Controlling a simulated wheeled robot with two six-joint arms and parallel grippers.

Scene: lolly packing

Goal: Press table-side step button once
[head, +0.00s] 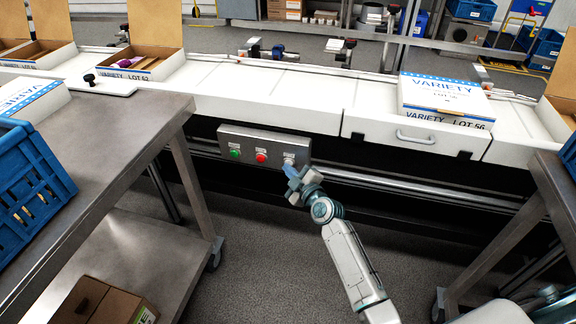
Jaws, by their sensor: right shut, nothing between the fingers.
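A grey metal button panel (262,147) is fixed to the side of the white conveyor table. It carries a green button (235,154) on the left and a red button (261,157) in the middle. A third button (289,161) at the right end is partly covered by my right gripper. My right gripper (290,170) is shut and empty, with its tips at the lower right of the panel, close to the third button. I cannot tell whether the tips touch it. My left gripper is not in view.
The white conveyor table (235,95) carries open lolly boxes and a closed Variety box (440,97). A steel table (110,130) with a blue crate (30,190) stands at left. Another steel table edge is at right. The floor between them is clear.

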